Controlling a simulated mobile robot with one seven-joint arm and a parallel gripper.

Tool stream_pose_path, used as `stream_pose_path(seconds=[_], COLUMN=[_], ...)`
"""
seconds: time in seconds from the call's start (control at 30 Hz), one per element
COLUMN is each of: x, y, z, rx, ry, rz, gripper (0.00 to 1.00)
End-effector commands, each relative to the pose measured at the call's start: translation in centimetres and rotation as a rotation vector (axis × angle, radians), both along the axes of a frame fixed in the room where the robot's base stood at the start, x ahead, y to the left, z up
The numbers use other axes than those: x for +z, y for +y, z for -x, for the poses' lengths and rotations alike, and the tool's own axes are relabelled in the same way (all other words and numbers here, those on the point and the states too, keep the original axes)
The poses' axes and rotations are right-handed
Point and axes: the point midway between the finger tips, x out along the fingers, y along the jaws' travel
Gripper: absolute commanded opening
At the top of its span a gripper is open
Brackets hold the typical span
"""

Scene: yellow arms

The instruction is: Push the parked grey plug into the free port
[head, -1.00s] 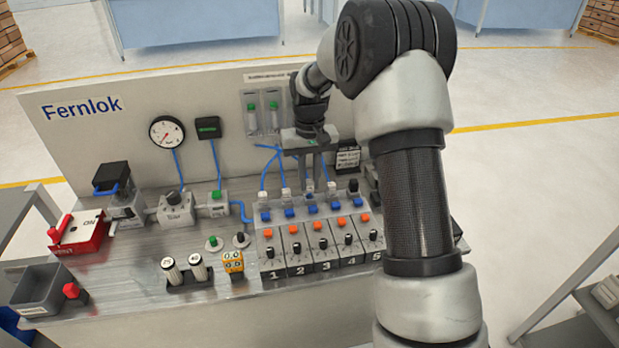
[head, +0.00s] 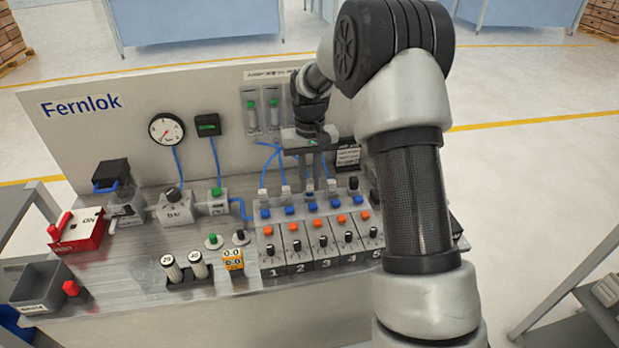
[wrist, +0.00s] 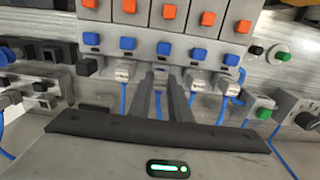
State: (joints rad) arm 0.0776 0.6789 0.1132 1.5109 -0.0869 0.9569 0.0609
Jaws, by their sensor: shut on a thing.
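My gripper (head: 309,182) is at the back edge of the numbered valve block (head: 300,262), behind the middle station. In the wrist view its two dark fingers (wrist: 160,84) are closed around a small pale grey plug (wrist: 160,77). A blue tube runs from this plug between the fingers. The plug lies at the block's back face, in line with the middle blue button (wrist: 164,47). The fingers hide the port, so I cannot tell how deep the plug sits. A pale plug with a blue tube stands on one side (wrist: 198,80), and another on the other side (wrist: 123,73).
A dark cap (wrist: 87,66) is at the block's end station. Blue tubes loop close behind the block. The upright Fernlok panel (head: 80,106) carries a gauge (head: 167,129). Regulators (head: 175,207) stand left of the block. The bench front left of the block is partly clear.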

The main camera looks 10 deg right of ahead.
Motion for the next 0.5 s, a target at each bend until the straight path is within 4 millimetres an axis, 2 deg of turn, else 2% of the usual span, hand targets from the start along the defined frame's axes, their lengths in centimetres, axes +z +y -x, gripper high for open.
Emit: stream_pose_path(seconds=[0.5], x=[-1.13], y=[0.0], z=[0.0], rx=[0.0], ry=[0.0], rz=[0.0], gripper=[0.0])
